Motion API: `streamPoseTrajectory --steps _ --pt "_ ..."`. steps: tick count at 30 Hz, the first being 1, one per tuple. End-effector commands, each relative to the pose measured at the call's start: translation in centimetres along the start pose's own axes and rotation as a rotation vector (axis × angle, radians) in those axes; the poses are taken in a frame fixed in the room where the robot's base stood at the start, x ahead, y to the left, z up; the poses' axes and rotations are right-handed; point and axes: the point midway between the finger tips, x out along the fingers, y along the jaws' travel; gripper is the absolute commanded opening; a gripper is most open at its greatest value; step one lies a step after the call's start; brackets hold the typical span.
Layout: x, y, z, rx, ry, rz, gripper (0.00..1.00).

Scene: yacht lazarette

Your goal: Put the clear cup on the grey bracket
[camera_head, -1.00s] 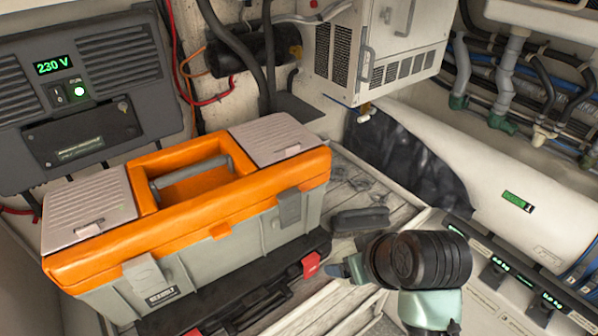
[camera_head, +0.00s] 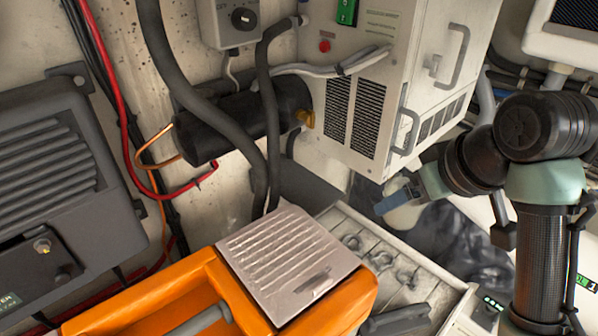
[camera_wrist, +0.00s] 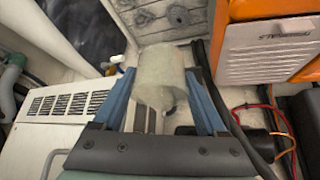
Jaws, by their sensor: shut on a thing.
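In the wrist view the clear cup (camera_wrist: 161,84), pale and cloudy, sits between the two blue fingers of my gripper (camera_wrist: 163,92), which is shut on it. In the head view my gripper (camera_head: 388,204) is below the white vented cabinet, above the slatted ledge. A dark grey flat plate (camera_head: 308,188), which may be the grey bracket, stands out from the wall behind the toolbox and below the black hoses. My gripper is to the right of it and apart from it.
The orange toolbox (camera_head: 165,303) with a grey lid panel (camera_head: 288,258) fills the lower left. The white cabinet (camera_head: 345,110) and black hoses (camera_head: 268,120) crowd the space around the plate. The slatted ledge (camera_head: 395,265) holds a few small rings.

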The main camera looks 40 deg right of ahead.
Motion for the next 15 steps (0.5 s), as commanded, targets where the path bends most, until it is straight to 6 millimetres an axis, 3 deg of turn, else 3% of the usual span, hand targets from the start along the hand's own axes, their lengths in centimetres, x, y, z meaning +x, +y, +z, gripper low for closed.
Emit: streamPoseTrajectory --steps 5,15 --pt "1.1 -0.9 -1.5 -0.005 0.001 -0.003 0.22" --pt "4.7 -3.6 -6.5 -0.005 0.002 -0.006 0.22"
